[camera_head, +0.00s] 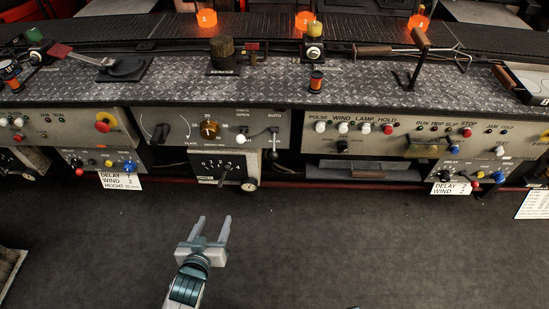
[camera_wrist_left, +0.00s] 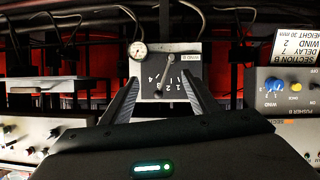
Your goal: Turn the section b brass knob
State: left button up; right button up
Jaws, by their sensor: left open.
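The brass knob (camera_head: 210,129) sits on the grey panel (camera_head: 180,133) left of centre in the head view, under a printed dial scale. A black rotary handle is left of it and an AUTO lever right of it. My left gripper (camera_head: 214,218) is open and empty above the dark floor, below and in front of that panel and apart from it. In the left wrist view, the open fingers (camera_wrist_left: 160,80) point at the dial box (camera_wrist_left: 168,75) with its pointer, which sits below the knob panel. I cannot make out the brass knob there. My right gripper is not in view.
The dial box also shows in the head view (camera_head: 225,165), with a round gauge (camera_head: 249,185) at its corner. A small knob panel with a paper label (camera_head: 120,181) juts out at left. A treadplate shelf (camera_head: 270,85) with tools runs above.

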aim_at(208, 134)
pick_arm(q)
notch_tip(208, 134, up, 19)
jog(key=a+n+t+b, duration=0.1)
jog(key=n+t+b, duration=0.1)
jog(key=t+b, duration=0.2)
jog(key=shift+a+r+t+y+b, duration=0.2)
jog(key=shift+a+t+y+b, duration=0.1)
jog(key=shift+t+b, duration=0.1)
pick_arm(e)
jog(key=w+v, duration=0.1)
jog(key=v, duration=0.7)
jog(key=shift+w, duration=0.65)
pick_arm(q)
jog(key=shift+w, duration=0.1)
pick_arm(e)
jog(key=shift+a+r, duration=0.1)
pick_arm(q)
jog(key=w, duration=1.7)
jog(key=shift+w+d+f, duration=0.1)
jog(key=shift+d, duration=0.25)
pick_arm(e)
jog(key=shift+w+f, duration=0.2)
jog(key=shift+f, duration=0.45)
pick_arm(q)
jog(key=shift+p, duration=0.3)
jog(key=c, duration=1)
